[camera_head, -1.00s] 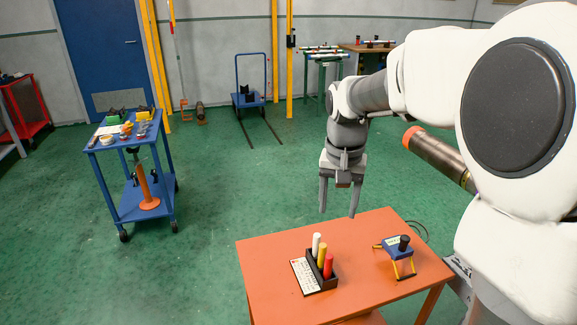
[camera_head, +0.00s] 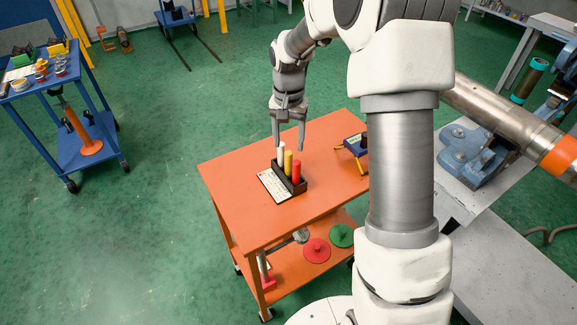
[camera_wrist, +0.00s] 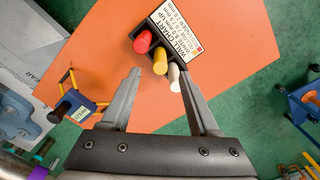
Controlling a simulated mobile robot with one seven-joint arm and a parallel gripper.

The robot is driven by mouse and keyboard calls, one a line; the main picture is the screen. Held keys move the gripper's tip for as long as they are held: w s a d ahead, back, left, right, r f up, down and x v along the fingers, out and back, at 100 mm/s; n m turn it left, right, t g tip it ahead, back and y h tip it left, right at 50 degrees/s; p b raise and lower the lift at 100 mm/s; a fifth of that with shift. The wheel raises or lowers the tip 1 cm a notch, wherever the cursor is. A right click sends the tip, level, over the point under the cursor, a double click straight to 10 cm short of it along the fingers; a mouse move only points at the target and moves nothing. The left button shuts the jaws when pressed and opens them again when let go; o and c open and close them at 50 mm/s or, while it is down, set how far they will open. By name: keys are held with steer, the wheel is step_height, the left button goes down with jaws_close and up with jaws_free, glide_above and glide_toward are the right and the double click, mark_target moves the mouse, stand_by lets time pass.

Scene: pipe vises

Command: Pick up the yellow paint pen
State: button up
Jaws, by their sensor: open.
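The yellow paint pen (camera_head: 288,163) stands upright in a dark holder (camera_head: 292,185) on the orange table, between a white pen (camera_head: 281,152) and a red pen (camera_head: 296,170). In the wrist view, the yellow pen (camera_wrist: 160,62) shows end-on, with the red pen (camera_wrist: 143,41) and white pen (camera_wrist: 174,77) on either side. My gripper (camera_head: 288,148) is open and empty, fingers pointing down, close to the pens at the back of the holder. In the wrist view, the yellow pen lies beyond and between the fingertips of my gripper (camera_wrist: 160,75). I cannot tell the exact height gap.
The orange table (camera_head: 240,180) has clear room left of the holder. A blue cart (camera_head: 90,130) is at the left. A grey bench with a blue vise (camera_head: 475,155) is at the right.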

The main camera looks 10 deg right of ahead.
mark_target(289, 162)
step_height(289, 162, down, 8)
steer(key=shift+f+b, duration=0.1)
steer(key=shift+b, duration=0.4)
jaws_close()
